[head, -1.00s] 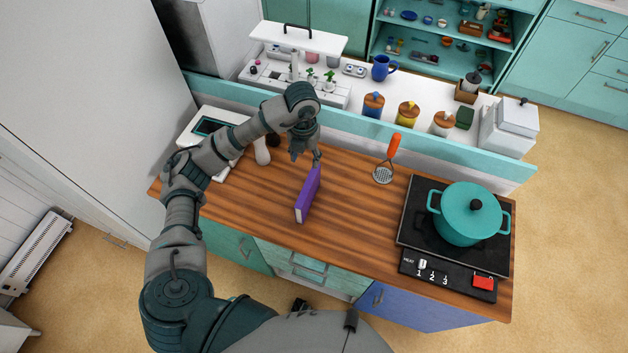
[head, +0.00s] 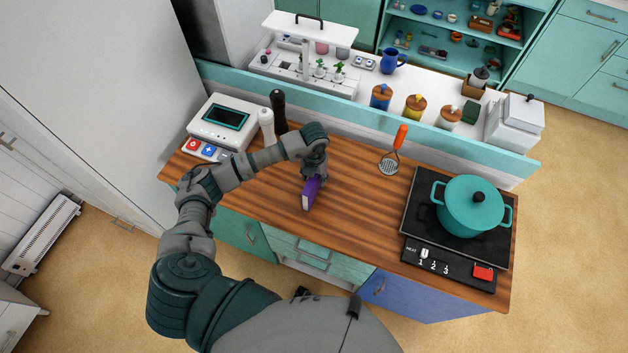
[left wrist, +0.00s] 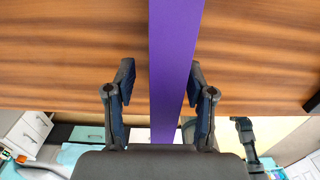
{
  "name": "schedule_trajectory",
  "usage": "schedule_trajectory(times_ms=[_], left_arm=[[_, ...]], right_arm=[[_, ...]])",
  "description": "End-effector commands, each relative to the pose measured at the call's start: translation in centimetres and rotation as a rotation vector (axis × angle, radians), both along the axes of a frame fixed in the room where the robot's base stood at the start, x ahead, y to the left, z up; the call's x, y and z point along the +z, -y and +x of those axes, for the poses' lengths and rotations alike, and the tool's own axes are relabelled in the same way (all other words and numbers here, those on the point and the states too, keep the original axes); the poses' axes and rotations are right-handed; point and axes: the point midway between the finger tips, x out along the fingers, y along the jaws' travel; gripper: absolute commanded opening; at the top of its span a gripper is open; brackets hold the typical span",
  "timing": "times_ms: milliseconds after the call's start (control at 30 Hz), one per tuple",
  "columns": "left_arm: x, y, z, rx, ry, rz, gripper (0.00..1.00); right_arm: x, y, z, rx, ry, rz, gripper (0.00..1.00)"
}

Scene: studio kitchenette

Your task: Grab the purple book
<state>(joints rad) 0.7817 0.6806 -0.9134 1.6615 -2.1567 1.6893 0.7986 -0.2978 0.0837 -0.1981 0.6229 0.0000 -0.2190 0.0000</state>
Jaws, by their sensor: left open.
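The purple book (head: 312,192) stands upright on its edge on the wooden counter (head: 350,225). My left gripper (head: 315,174) is above and around its far part and hides that part in the head view. In the left wrist view the book (left wrist: 172,60) runs between the two open fingers of the left gripper (left wrist: 160,95). The right finger is very near or touching the book, and a gap shows between the book and the left finger.
A teal pot (head: 472,210) stands on the black hob at the right. A white device with a screen (head: 222,122) and two mills (head: 279,110) stand at the back left. The counter's front middle is clear.

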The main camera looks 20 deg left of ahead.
Motion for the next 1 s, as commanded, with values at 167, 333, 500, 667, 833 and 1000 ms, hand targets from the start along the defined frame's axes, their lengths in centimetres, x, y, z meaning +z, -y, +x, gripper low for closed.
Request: schedule_trajectory(times_ms=[167,333,500,667,833,1000], left_arm=[[-0.92,0.12,-0.04,-0.001,0.0,0.002,0.54],[-0.92,0.06,-0.04,-0.001,0.0,0.001,0.49],[-0.93,0.0,-0.03,-0.001,0.0,0.0,0.07],[-0.87,0.0,0.01,-0.001,0.001,0.0,0.0],[-0.88,-0.03,-0.01,-0.001,0.0,0.001,0.0],[-0.38,-0.03,0.01,-0.001,0.001,0.001,0.0]], right_arm=[[0.0,-0.29,-0.91,-0.001,-0.014,0.003,0.4],[-0.02,-0.53,-0.82,-0.001,-0.012,0.006,0.4],[-0.02,-0.53,-0.57,-0.001,-0.009,0.005,0.4],[-0.02,-0.53,-0.41,0.0,-0.007,0.006,0.4],[-0.01,-0.54,-0.38,0.0,-0.006,0.006,0.4],[-0.09,-0.48,-0.37,0.001,-0.006,0.005,0.4]])
